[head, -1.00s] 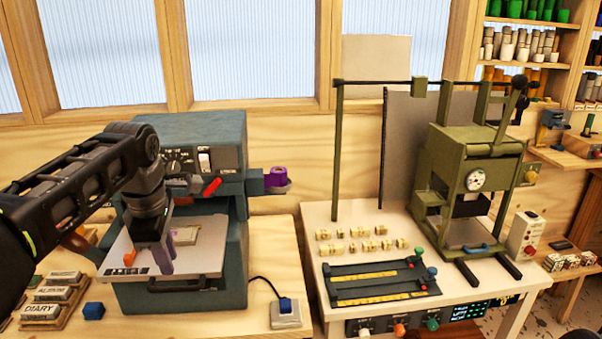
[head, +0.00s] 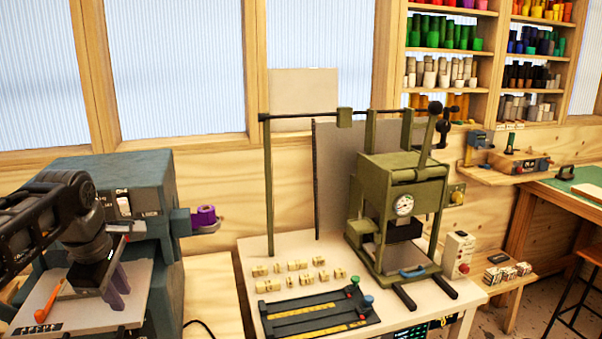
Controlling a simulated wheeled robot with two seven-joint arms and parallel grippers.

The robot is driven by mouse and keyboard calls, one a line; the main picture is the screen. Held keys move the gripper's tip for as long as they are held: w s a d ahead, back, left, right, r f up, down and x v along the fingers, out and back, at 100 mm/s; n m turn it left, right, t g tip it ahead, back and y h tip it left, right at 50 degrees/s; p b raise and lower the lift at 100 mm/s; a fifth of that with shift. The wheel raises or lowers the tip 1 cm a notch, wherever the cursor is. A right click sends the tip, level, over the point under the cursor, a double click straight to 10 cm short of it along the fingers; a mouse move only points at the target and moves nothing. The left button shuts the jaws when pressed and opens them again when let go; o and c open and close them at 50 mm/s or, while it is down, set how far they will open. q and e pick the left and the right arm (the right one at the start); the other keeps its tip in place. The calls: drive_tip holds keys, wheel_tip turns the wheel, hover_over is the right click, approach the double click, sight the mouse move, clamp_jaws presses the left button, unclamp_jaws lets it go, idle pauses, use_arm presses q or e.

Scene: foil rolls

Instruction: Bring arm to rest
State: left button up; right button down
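My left arm comes in from the left edge. My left gripper (head: 115,284) is over the pale plate (head: 28,312) of the blue-grey machine (head: 122,175) at the lower left. Its purplish fingers show close together, pointing down; whether they are apart or shut is unclear, and I see no object held. An orange piece (head: 46,304) shows to the left of the gripper. A purple foil roll (head: 205,214) sits on the machine's side holder. My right gripper is not in view.
An olive press (head: 400,180) stands on the white table (head: 245,252), with small brass-coloured pieces (head: 298,265) and a dark slotted fixture (head: 315,312) before it. Shelves (head: 500,60) of coloured rolls are at the upper right. A green-topped bench (head: 575,187) and a stool (head: 590,255) stand at right.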

use_arm(q)
drive_tip(key=w+d+f+m+t+h, duration=0.1)
drive_tip(key=w+d+f+m+t, duration=0.1)
drive_tip(key=w+d+f+m, duration=0.55)
drive_tip(key=w+d+f+m+t+h, duration=0.15)
drive_tip(key=d+f+m, duration=0.3)
drive_tip(key=f, duration=0.55)
drive_tip(key=s+d+f+m, duration=0.2)
drive_tip(key=d+f, duration=0.4)
drive_tip(key=f, duration=0.4)
drive_tip(key=s+d+f+m+g+h, duration=0.1)
drive_tip(key=s+d+f+m, duration=0.15)
drive_tip(key=s+f, duration=0.4)
drive_tip(key=s+d+f+m+g+h, duration=0.1)
drive_tip(key=s+d+f+g, duration=0.1)
drive_tip(key=s+d+f, duration=0.45)
drive_tip(key=s+d+f+g, duration=0.1)
drive_tip(key=s+f, duration=0.4)
drive_tip(key=s, duration=0.3)
drive_tip(key=s+d+f+g, duration=0.1)
drive_tip(key=s+f, duration=0.3)
drive_tip(key=s, duration=0.5)
drive_tip(key=shift+d+f+g, duration=0.25)
drive_tip(key=shift+f+g, duration=0.1)
drive_tip(key=shift+g, duration=0.4)
drive_tip(key=shift+w, duration=0.1)
